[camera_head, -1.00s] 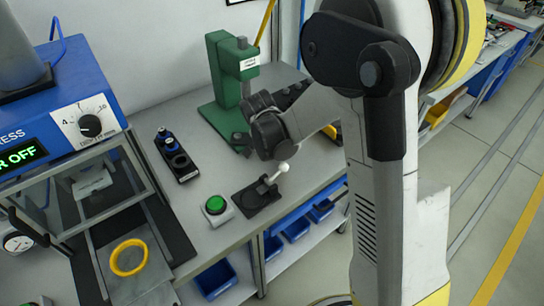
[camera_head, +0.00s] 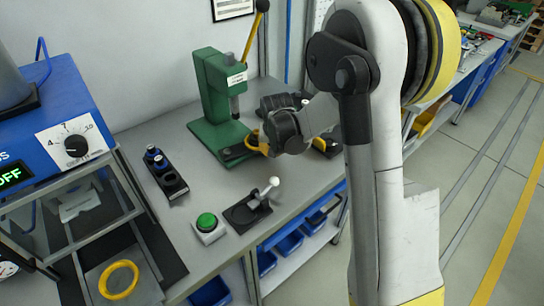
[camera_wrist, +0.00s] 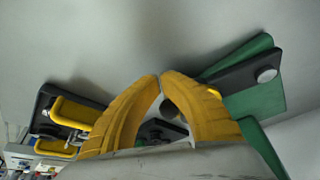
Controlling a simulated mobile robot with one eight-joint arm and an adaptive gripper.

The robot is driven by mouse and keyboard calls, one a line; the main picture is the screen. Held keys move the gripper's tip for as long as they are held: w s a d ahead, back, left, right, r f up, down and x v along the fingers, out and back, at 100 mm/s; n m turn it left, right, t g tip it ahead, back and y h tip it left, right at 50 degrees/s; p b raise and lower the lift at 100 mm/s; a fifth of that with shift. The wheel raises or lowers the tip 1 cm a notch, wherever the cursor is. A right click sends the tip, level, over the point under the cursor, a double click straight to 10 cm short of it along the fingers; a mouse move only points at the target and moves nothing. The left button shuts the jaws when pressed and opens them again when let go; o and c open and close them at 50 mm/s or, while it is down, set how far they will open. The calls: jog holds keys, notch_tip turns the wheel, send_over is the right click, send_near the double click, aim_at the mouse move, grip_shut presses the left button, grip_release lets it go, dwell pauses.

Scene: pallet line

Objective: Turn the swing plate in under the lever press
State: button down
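The green lever press (camera_head: 214,95) with its yellow lever (camera_head: 255,38) stands at the back of the bench. The dark swing plate (camera_head: 236,152) lies low at its base, its near end by my gripper. In the wrist view the dark plate (camera_wrist: 238,77) carries a round silver piece (camera_wrist: 266,74) and lies over green base metal. My gripper (camera_head: 256,143) is low beside the press, mostly hidden by its own wrist. In the wrist view the yellow fingertips (camera_wrist: 160,77) meet, with nothing clearly held. One finger overlaps the plate's end; I cannot tell whether they touch.
A green button (camera_head: 207,222) and a white-knobbed toggle lever (camera_head: 250,207) sit at the bench front. A dark holder with blue-topped parts (camera_head: 166,173) stands left. A yellow-handled dark fixture (camera_wrist: 70,115) lies left in the wrist view.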

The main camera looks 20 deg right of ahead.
jog(key=shift+w+d+n+y, duration=0.2)
jog(key=shift+w+d+n, duration=0.1)
jog(key=shift+w+n, duration=0.4)
jog(key=shift+w+d+n+y, duration=0.25)
jog(key=shift+w+n, duration=0.25)
jog(key=shift+w, duration=0.35)
jog(key=shift+w+d+n+y, duration=0.15)
jog(key=shift+w+n+y, duration=0.1)
jog(key=shift+w+n, duration=0.45)
jog(key=shift+w+d+n+y, duration=0.1)
jog(key=shift+w+n+y, duration=0.1)
jog(key=shift+w+n, duration=0.5)
jog(key=shift+w+a+n+y+p, duration=0.15)
jog(key=shift+w+n+y+p, duration=0.15)
jog(key=shift+w+n, duration=0.65)
jog(key=shift+w+a+n+y+p, duration=0.25)
jog(key=shift+w+n, duration=0.2)
jog(key=shift+w, duration=1)
jog(key=shift+w+a, duration=0.25)
jog(key=shift+w, duration=0.7)
jog(key=shift+w, duration=0.15)
